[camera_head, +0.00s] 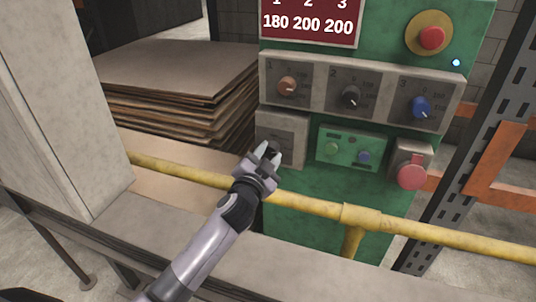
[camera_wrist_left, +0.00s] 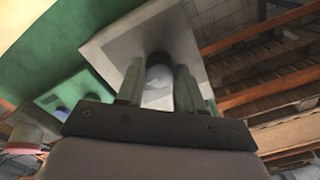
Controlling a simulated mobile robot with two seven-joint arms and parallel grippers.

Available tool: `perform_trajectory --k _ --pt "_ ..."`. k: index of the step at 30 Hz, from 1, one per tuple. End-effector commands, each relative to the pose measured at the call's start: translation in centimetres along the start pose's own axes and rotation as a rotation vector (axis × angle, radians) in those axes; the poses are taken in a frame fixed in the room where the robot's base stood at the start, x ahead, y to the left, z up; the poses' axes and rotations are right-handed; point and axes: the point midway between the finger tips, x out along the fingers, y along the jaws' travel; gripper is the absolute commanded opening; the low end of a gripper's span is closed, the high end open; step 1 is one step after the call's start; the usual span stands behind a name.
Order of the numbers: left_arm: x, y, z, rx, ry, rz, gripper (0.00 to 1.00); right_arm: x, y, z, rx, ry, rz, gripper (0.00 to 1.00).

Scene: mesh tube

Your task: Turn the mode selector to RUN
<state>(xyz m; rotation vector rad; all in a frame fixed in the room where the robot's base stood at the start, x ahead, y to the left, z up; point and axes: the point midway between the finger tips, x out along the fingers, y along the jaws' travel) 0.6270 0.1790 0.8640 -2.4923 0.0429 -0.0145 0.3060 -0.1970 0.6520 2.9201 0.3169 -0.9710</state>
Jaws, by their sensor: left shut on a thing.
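The mode selector is a dark knob (camera_head: 272,147) on a grey square plate (camera_head: 292,126) at the lower left of the green panel (camera_head: 330,205). My left gripper (camera_head: 268,153) reaches it from below left, its two fingers shut on the knob. In the left wrist view the round knob (camera_wrist_left: 160,72) sits between the fingers of the gripper (camera_wrist_left: 159,84), with the grey plate (camera_wrist_left: 117,46) behind. The knob's pointer and any RUN marking are hidden or too small to read. My right gripper is not in view.
A yellow rail (camera_head: 308,203) crosses in front of the panel, under my left arm. Three dials, orange (camera_head: 287,86), black (camera_head: 351,97) and blue (camera_head: 419,107), sit above. A red emergency button (camera_head: 432,38) is at top right, a red round knob (camera_head: 411,177) at lower right. Stacked sheets (camera_head: 170,80) lie left.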

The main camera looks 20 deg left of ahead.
Motion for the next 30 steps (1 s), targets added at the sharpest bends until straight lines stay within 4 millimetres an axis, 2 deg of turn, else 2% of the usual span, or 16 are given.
perform_trajectory --k 10,25,26,27,28,30 --pt "-0.01 -0.03 0.04 0.134 -0.001 0.0 0.06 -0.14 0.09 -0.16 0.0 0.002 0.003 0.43" --pt "0.0 -0.04 0.06 0.155 -0.001 0.0 0.06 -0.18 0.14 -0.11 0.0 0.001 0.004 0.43" --pt "0.0 -0.04 0.07 0.155 -0.001 0.0 0.4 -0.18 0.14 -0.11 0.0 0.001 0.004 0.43" --pt "0.0 -0.04 0.06 0.154 -0.001 0.0 0.53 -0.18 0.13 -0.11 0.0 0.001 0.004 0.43" --pt "0.0 -0.04 0.06 0.154 -0.001 0.0 0.62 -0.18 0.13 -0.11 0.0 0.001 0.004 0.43" --pt "0.0 -0.04 0.06 0.154 -0.001 0.0 0.62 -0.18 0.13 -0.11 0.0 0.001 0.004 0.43"
